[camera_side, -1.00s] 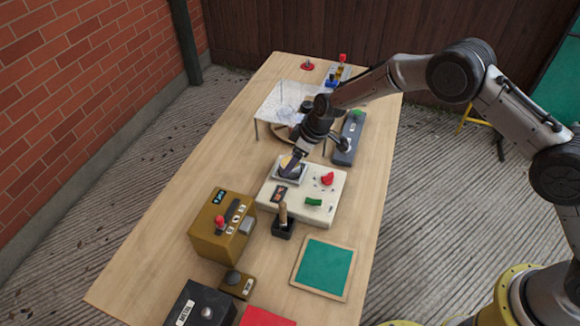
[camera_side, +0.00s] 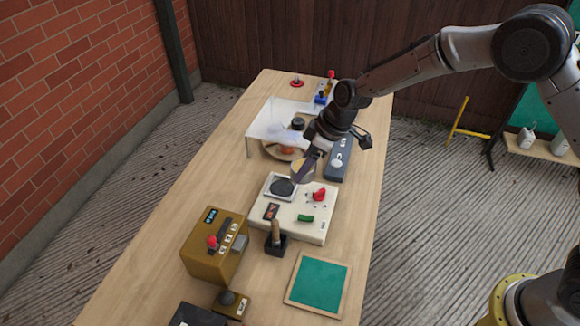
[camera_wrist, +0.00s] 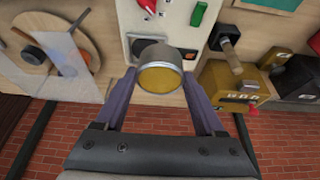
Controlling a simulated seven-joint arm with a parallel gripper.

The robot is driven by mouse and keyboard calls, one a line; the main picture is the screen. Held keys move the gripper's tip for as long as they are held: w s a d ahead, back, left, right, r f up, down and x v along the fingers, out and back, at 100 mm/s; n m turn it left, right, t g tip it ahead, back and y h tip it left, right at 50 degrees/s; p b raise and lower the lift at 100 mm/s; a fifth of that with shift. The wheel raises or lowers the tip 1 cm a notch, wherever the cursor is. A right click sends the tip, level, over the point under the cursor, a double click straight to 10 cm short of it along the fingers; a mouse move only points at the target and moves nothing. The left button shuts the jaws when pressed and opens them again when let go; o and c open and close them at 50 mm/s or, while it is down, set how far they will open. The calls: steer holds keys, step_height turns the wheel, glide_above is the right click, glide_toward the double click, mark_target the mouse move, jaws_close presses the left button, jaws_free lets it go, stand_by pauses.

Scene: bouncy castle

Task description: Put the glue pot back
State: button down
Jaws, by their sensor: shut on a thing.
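The glue pot (camera_side: 301,172) is a grey metal cup with yellow glue inside. My gripper (camera_side: 308,168) is shut on it and holds it tilted in the air, just above and to the right of the dark round plate (camera_side: 283,187) of the white heater unit (camera_side: 312,228). That plate is bare. In the wrist view the pot (camera_wrist: 160,68) sits between the purple fingers of my gripper (camera_wrist: 160,88), its mouth and yellow glue facing the camera. The unit has a red knob (camera_side: 319,194) and a green switch (camera_side: 305,217).
A clear sheet on legs (camera_side: 268,128) stands over a round wooden board (camera_side: 283,150) behind. A blue-grey box (camera_side: 338,165) is close at right. A brush in a black holder (camera_side: 276,240), a brown box (camera_side: 213,245) and a green framed panel (camera_side: 318,283) are in front.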

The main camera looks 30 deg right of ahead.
steer(key=s+d+r, duration=0.2)
steer(key=s+r, duration=0.1)
steer(key=s, duration=0.3)
steer(key=shift+s+d, duration=0.2)
steer(key=shift+d, duration=0.1)
steer(key=s+f+n+g+y, duration=0.1)
steer(key=s+f+n+g, duration=0.2)
steer(key=s+n, duration=1.35)
steer(key=w+a+f+m, duration=0.1)
steer(key=a+f+m, duration=0.1)
steer(key=a+f, duration=0.1)
steer(key=a+f+m, duration=0.3)
steer(key=w+a+f+m, duration=0.1)
steer(key=a+f+m, duration=0.1)
steer(key=a+f, duration=0.1)
steer(key=shift+w+a+m, duration=0.2)
steer(key=shift+w+m, duration=0.05)
steer(key=shift+w, duration=0.1)
steer(key=shift+w+a+f, duration=0.1)
steer(key=shift+f, duration=0.75)
steer(key=shift+w+a+f, duration=0.1)
steer(key=shift+f, duration=0.75)
jaws_free()
steer(key=shift+d+f, duration=0.1)
steer(key=shift+f, duration=0.05)
